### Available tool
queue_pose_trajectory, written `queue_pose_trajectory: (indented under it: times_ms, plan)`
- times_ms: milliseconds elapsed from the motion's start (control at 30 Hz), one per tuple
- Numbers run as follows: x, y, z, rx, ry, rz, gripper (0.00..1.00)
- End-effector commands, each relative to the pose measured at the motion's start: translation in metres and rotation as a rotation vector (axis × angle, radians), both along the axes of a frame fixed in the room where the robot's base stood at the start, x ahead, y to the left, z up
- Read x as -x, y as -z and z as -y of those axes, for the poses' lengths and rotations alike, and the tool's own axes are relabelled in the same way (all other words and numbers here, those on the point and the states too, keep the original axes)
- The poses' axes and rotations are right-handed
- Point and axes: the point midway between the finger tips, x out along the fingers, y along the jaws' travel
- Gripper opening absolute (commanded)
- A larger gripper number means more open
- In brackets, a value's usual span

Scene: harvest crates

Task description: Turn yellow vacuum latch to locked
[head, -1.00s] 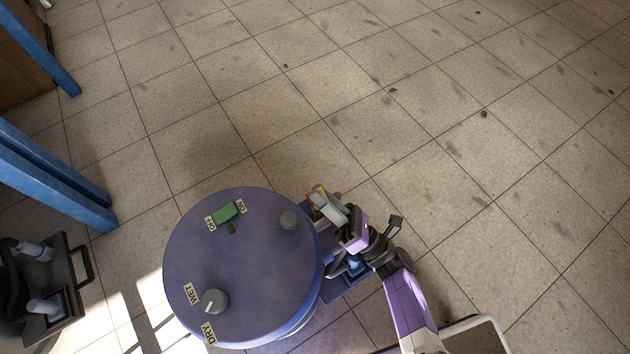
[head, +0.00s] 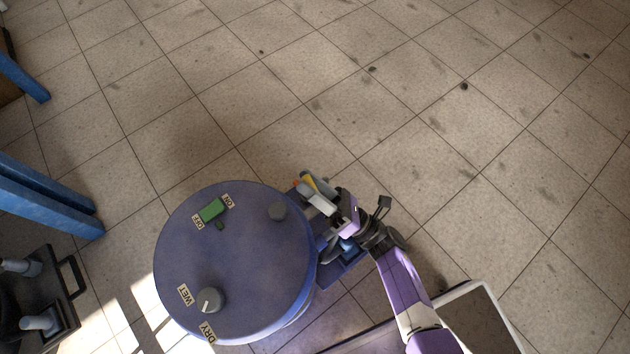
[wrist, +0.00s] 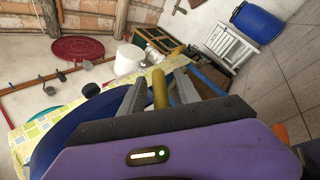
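The yellow latch (wrist: 160,88) shows in the wrist view as an upright bar between my two grey fingers, with what looks like a narrow gap on each side. In the head view a bit of the yellow latch (head: 308,182) shows by my fingertips, at the right edge of the blue vacuum (head: 240,275). My gripper (head: 313,192) is open around the latch; it also shows in the wrist view (wrist: 160,92). The latch's base and any lock marking are hidden by my fingers. A small orange part (head: 296,182) sits beside the fingertips.
Blue legs (head: 50,200) and a black cart (head: 45,300) stand at left. The tiled floor beyond is clear.

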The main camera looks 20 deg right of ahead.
Motion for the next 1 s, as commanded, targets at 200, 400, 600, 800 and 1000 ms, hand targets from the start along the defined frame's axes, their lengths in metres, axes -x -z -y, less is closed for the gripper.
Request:
queue_pose_trajectory:
  times_ms: [200, 400, 600, 800, 1000]
  plan:
    - [0.0, 0.0, 0.001, 0.001, 0.001, 0.001, 0.39]
    - [0.012, 0.008, 0.009, -0.001, -0.001, -0.002, 0.39]
    - [0.043, 0.013, 0.033, 0.0, 0.003, -0.003, 0.39]
    - [0.078, 0.015, 0.06, 0.0, 0.002, -0.002, 0.39]
    - [0.103, 0.015, 0.08, 0.0, 0.001, -0.001, 0.39]
